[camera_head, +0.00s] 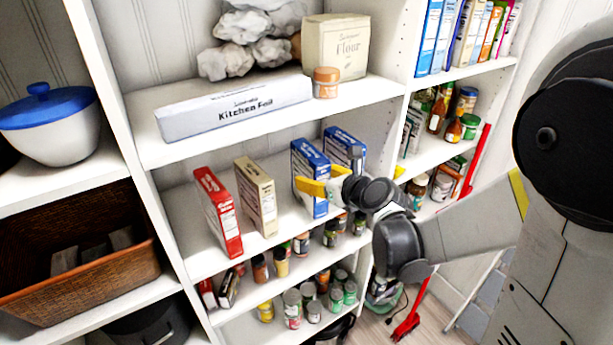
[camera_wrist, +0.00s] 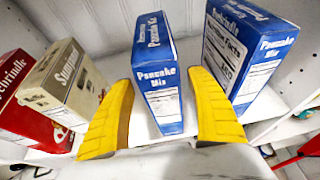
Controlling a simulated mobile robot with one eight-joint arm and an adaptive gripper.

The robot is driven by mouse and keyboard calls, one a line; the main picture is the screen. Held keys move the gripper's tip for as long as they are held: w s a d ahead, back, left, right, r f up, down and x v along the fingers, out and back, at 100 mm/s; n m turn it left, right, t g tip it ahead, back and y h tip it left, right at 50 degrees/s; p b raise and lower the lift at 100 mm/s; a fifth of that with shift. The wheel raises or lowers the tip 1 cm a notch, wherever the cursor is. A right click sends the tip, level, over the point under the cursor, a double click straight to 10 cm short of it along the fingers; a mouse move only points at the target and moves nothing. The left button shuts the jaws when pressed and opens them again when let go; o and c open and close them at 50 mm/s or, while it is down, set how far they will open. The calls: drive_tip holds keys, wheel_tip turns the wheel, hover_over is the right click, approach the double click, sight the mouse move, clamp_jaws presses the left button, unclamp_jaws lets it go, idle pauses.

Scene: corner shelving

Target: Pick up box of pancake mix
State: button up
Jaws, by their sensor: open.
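The blue box of pancake mix (camera_wrist: 160,85) stands upright on the shelf, its narrow labelled side facing me in the wrist view. It also shows in the head view (camera_head: 308,180), partly hidden by my gripper (camera_head: 318,182). In the wrist view my gripper (camera_wrist: 162,125) is open, with one yellow finger on each side of the box's lower front. I cannot tell whether either finger touches it. A second blue box (camera_wrist: 240,52) stands just right of the pancake mix, close to the right finger; it also shows in the head view (camera_head: 345,148).
A tan box (camera_head: 256,196) and a red box (camera_head: 217,212) stand to the left on the same shelf. Above is a shelf with a kitchen foil box (camera_head: 235,110). Several jars (camera_head: 292,308) stand below. The side wall is close on the right.

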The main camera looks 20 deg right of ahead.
drive_tip(key=x, duration=0.4)
drive_tip(key=shift+w+f, duration=0.15)
drive_tip(key=shift+w, duration=0.25)
drive_tip(key=shift+s, duration=0.1)
drive_tip(key=shift+c, duration=0.5)
clamp_jaws()
